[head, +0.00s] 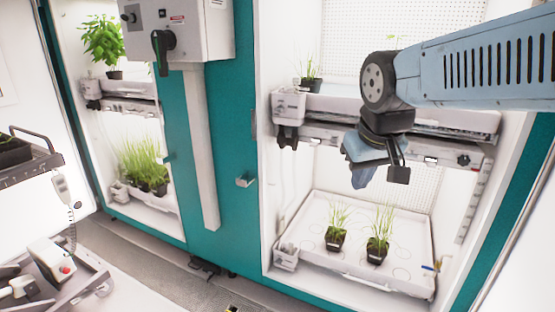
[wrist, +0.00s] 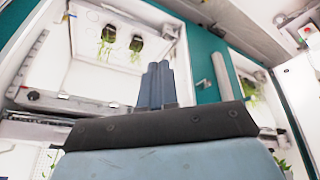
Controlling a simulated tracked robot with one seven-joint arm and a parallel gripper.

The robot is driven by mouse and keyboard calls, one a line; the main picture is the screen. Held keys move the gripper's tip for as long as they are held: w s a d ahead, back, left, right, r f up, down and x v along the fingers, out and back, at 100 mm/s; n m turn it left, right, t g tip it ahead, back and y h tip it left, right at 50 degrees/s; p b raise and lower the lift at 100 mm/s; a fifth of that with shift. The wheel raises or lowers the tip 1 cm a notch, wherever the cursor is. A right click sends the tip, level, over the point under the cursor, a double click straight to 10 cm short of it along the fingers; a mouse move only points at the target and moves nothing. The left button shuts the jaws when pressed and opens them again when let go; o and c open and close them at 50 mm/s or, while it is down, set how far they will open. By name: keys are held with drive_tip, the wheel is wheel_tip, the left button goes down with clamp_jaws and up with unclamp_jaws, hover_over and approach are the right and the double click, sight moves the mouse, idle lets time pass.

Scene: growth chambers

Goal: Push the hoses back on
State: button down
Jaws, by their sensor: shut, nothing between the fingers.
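My gripper (head: 361,176) hangs in front of the right growth chamber, at about the height of its upper shelf. In the wrist view its two grey fingers (wrist: 158,70) are together with nothing between them. Below it in the head view is the lower white tray (head: 325,264), which holds two small pots of grass. A small blue and yellow part (head: 430,268) sits at the tray's front right corner; I cannot tell if it is a hose fitting. A thin pale line, possibly a hose, runs down the chamber's left inner wall. No loose hose end is clear.
The upper shelf (head: 440,117) crosses the chamber behind my arm. A teal post with a latch handle (head: 245,181) separates the two chambers. A grey switch box (head: 180,30) hangs at the top. A handset (head: 62,187) and a dark tray (head: 30,165) are at left.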

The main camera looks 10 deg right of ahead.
drive_tip(key=w+d+f+n+g+h, duration=0.25)
drive_tip(key=w+d+f+h, duration=0.2)
drive_tip(key=w, duration=0.75)
drive_tip(key=w+d+f+n+g+h, duration=0.2)
drive_tip(key=w+d+f+n+h, duration=0.3)
drive_tip(key=w, duration=0.6)
drive_tip(key=w+d+f+g+h, duration=0.25)
drive_tip(key=w+h, duration=0.35)
drive_tip(key=w, duration=0.6)
drive_tip(key=w+a+f+n+t, duration=1.9)
drive_tip(key=a+f+n+t, duration=0.1)
drive_tip(key=t, duration=0.4)
drive_tip(key=shift+f+n, duration=0.35)
drive_tip(key=shift+f, duration=0.5)
approach(284, 148)
drive_tip(key=w+d+f, duration=0.1)
drive_tip(key=w+d, duration=0.1)
drive_tip(key=w, duration=0.2)
drive_tip(key=shift+w+d+r, duration=0.1)
drive_tip(key=shift+d+r, duration=0.05)
drive_tip(key=shift+r, duration=1.95)
